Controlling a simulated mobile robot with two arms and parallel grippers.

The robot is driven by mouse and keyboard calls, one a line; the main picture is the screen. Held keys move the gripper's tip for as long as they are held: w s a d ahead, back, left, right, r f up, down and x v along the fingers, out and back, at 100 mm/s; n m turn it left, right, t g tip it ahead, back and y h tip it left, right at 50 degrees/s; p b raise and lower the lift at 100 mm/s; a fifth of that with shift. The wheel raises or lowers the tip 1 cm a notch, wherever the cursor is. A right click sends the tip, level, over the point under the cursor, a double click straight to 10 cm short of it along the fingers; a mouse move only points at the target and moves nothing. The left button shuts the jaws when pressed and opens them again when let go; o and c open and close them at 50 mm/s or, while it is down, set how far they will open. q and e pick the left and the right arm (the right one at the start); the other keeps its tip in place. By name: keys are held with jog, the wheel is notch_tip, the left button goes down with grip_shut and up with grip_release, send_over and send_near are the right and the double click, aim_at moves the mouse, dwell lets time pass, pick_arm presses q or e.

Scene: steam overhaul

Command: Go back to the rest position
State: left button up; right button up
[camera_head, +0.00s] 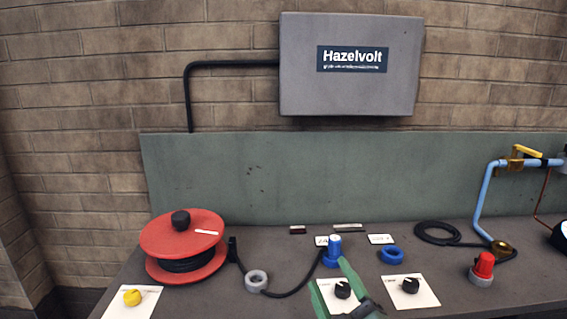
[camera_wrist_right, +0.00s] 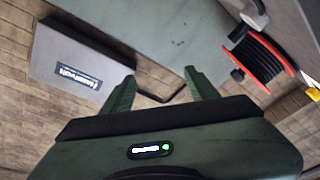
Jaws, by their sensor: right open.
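My right gripper (camera_head: 328,272) shows at the bottom of the head view, a little right of centre, with its green fingers over the front of the bench. Its fingers are apart, and a white card with a black knob (camera_head: 342,289) shows between and beside them. The right wrist view shows the same gripper (camera_wrist_right: 159,74) with its two green fingers spread and nothing between them. My left gripper is in neither view.
The bench (camera_head: 230,302) carries a red cable reel (camera_head: 208,221), a grey ring (camera_head: 256,281), a blue-capped connector (camera_head: 333,248), a blue ring (camera_head: 392,256) and a red knob (camera_head: 484,265). Blue pipework (camera_head: 484,195) rises at right. A Hazelvolt box (camera_head: 350,95) hangs behind.

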jog(key=s+d+f+m+g+h, duration=0.2)
jog(key=s+d+f+m+g, duration=0.15)
jog(key=f, duration=0.45)
jog(key=s+d+f+m+g+h, duration=0.3)
jog(key=s+d+f+g, duration=0.15)
jog(key=f, duration=0.45)
jog(key=s+d+f+m+g, duration=0.2)
jog(key=s+f+g, duration=0.3)
jog(key=s, duration=0.5)
jog(key=s+d+f+m+g, duration=0.2)
jog(key=s+f+g, duration=0.1)
jog(key=s+f, duration=0.55)
notch_tip(320, 180, down, 25)
jog(key=s+g, duration=0.1)
jog(key=s, duration=0.2)
jog(key=s+d+f+g, duration=0.1)
jog(key=s+d+f, duration=0.1)
jog(key=s+f, duration=1.3)
jog(key=shift+s+d+f+n, duration=0.2)
jog(key=shift+s+f+n, duration=0.05)
jog(key=shift+s+n, duration=0.25)
